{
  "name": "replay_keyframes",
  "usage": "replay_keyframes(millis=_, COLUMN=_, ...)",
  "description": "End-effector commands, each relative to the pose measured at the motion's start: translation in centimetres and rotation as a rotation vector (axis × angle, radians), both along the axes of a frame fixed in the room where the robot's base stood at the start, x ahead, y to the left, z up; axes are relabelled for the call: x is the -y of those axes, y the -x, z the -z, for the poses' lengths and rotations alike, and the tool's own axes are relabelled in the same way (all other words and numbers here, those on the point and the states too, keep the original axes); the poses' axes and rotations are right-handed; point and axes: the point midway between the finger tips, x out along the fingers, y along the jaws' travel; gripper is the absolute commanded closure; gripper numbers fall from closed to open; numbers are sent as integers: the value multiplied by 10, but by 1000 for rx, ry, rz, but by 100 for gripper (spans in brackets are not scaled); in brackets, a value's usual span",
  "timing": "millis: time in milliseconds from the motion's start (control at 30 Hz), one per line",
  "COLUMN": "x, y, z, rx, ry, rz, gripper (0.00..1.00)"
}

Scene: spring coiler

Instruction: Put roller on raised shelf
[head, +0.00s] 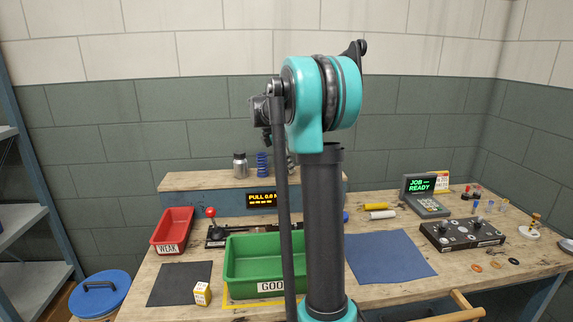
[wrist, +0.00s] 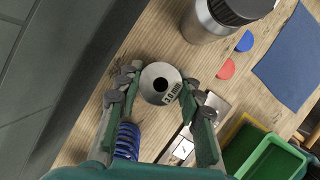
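In the head view the raised shelf (head: 200,181) stands at the back of the bench. My arm hides the gripper there, and I cannot make out the roller clearly.
A blue spring (wrist: 126,141) stands close to the left finger; a metal jar (wrist: 208,22) is on the other side. Both show on the shelf in the head view, the jar (head: 240,165) at left. A green bin (head: 264,252) stands in front, below shelf height.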

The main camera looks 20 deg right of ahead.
Motion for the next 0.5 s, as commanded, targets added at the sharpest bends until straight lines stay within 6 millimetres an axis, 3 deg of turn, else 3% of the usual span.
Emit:
replay_keyframes(millis=167, x=0, y=0, z=0, rx=0, ry=0, rz=0, gripper=43)
replay_keyframes(millis=500, x=0, y=0, z=-4, rx=0, ry=0, rz=0, gripper=43)
